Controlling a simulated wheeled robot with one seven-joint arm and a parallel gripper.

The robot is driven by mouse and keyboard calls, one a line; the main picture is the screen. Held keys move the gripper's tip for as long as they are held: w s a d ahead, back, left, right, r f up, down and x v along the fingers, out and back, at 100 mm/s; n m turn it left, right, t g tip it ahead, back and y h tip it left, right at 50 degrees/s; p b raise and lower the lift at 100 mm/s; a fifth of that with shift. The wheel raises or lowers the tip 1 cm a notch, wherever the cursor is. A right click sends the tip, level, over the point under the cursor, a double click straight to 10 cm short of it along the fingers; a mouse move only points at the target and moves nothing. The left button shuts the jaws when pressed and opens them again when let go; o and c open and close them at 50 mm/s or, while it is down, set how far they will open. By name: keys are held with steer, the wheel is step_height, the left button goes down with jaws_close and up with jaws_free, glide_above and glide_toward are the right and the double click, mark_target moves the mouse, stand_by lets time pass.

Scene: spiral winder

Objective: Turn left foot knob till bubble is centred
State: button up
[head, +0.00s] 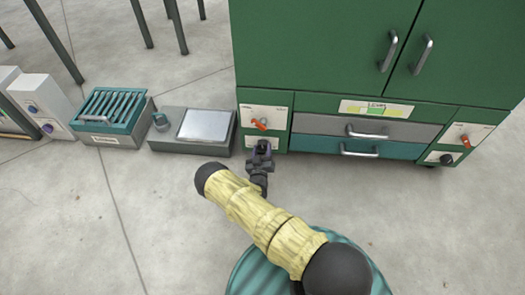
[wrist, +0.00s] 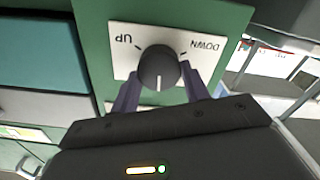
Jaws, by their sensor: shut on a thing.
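The left foot knob (wrist: 158,68) is a dark round knob with a white pointer line on a white plate (wrist: 122,70) marked UP and DOWN. In the head view my gripper (head: 262,148) hides the knob at the cabinet's lower left. The level strip (head: 377,108), yellow and green, sits above the drawers; its bubble is too small to make out.
The green cabinet (head: 320,50) has an orange lever (head: 260,124) above the left knob. A red lever (head: 465,140) and a black right knob (head: 446,159) are at its right. A grey scale-like box (head: 190,143) and a teal slotted box (head: 110,115) stand left.

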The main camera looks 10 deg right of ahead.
steer(key=n+b, duration=0.1)
steer(key=n, duration=0.2)
steer(key=shift+f+n, duration=0.15)
steer(key=shift+n, duration=0.15)
steer(key=n+b, duration=0.1)
steer(key=n, duration=0.2)
steer(key=shift+w+n, duration=0.1)
steer(key=shift+n, duration=0.3)
steer(key=n+b, duration=0.1)
steer(key=n, duration=0.3)
steer(key=shift+a+f+b, duration=0.1)
steer(key=shift+a+b, duration=0.05)
steer(key=shift+b, duration=0.25)
steer(key=shift+n+b, duration=0.6)
steer(key=shift+n, duration=1.3)
steer(key=shift+w, duration=0.1)
steer(key=o, duration=1)
